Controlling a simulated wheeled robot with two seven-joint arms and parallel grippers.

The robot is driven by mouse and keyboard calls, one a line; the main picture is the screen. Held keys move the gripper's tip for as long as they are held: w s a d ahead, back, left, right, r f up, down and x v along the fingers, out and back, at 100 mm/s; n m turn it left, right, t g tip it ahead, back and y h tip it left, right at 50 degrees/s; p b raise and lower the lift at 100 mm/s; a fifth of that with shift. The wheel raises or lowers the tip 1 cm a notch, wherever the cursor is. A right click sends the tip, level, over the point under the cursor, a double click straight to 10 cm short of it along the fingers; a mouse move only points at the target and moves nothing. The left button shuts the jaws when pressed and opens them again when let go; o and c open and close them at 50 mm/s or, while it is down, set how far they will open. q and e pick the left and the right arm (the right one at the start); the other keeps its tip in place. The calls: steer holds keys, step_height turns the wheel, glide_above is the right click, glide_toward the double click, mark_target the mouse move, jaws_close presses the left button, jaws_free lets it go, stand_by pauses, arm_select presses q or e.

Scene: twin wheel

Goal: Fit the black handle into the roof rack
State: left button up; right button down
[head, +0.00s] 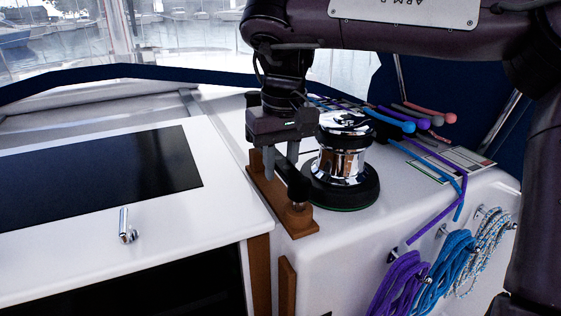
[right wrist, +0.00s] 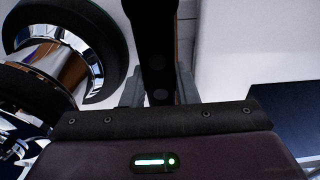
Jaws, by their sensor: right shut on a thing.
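My right gripper (head: 281,157) points down over the white top and is shut on the black handle (head: 291,182). The handle slants down toward the front right, and its lower end is close to a small metal piece near the front of a brown wooden rack (head: 301,227), which looks like the roof rack. I cannot tell whether the handle is seated in it or only above it. In the right wrist view the handle (right wrist: 158,50) runs up between the two grey fingers (right wrist: 158,88). My left gripper is not in view.
A chrome winch (head: 342,158) on a black base stands close to the right of the handle. Coloured ropes (head: 425,270) hang at the right, and rope ends (head: 410,125) lie behind. A dark panel (head: 100,165) and a small chrome latch (head: 126,228) are at left.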

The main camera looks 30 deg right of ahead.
mark_target(281, 160)
steer(key=shift+f+b, duration=0.75)
steer(key=shift+f, duration=0.1)
steer(key=c, duration=1.1)
jaws_free()
steer(key=shift+o, duration=0.2)
steer(key=r+p, duration=0.4)
steer(key=r, duration=0.1)
steer(key=r+p, duration=0.2)
steer(key=r, duration=0.1)
steer(key=shift+s, duration=0.4)
steer(key=shift+f, duration=0.1)
steer(key=shift+a+f, duration=0.1)
steer(key=shift+a, duration=0.05)
